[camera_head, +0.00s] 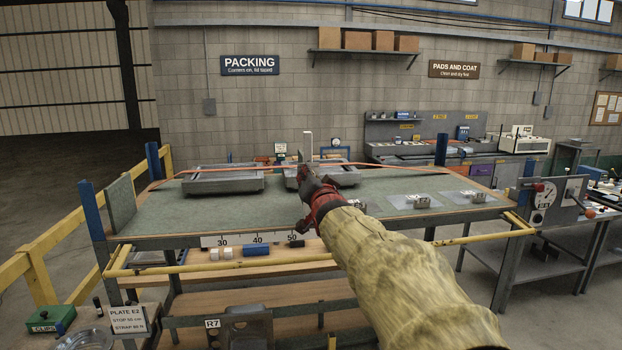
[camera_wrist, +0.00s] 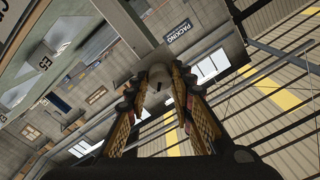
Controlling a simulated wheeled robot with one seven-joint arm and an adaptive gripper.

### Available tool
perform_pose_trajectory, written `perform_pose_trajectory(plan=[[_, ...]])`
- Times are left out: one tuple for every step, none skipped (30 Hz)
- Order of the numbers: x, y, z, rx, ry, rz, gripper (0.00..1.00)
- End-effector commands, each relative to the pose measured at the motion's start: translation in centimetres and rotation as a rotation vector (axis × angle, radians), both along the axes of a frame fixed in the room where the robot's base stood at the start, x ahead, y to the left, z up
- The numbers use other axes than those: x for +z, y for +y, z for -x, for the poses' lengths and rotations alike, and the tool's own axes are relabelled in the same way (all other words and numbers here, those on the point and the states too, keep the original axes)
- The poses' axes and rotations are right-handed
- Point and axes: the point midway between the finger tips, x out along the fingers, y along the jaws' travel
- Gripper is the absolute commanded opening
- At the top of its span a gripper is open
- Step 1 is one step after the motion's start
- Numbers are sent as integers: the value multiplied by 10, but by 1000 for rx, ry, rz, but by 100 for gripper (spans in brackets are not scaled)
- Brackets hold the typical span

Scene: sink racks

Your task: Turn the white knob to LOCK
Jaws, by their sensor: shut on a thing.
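My gripper (camera_head: 304,168) is above the far part of the green-topped table, at the end of my sleeved arm. In the wrist view its two fingers (camera_wrist: 159,76) are closed on a pale, rounded thing (camera_wrist: 158,73) with a dark mark on it. I cannot tell whether this is the white knob. In the head view the fingers hide most of it, and a thin white upright (camera_head: 308,143) shows just above them. No LOCK marking is readable.
Two grey trays, one at left (camera_head: 222,180), lie at the table's back with an orange hose (camera_head: 230,166) along them. Small metal parts on pale plates (camera_head: 471,197) lie at right. A yellow rail (camera_head: 330,268) runs along the table's front. The table's left middle is clear.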

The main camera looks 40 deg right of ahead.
Motion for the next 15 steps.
perform_pose_trajectory(plan=[[-1,0,0,0,0,-2,0],[-1,0,0,0,0,-2,0],[-1,0,0,0,0,-2,0],[-1,0,0,0,0,-2,0],[-1,0,0,0,1,-2,0],[-1,0,0,0,1,-2,0],[-1,0,0,0,1,-2,0],[-1,0,0,0,1,-2,0],[-1,0,0,0,1,-2,0],[-1,0,0,0,1,-2,25],[-1,0,0,0,1,-2,27],[-1,0,0,0,1,-2,29],[-1,0,0,0,1,-2,31],[-1,0,0,0,1,-2,32],[-1,0,0,0,1,-2,35]])
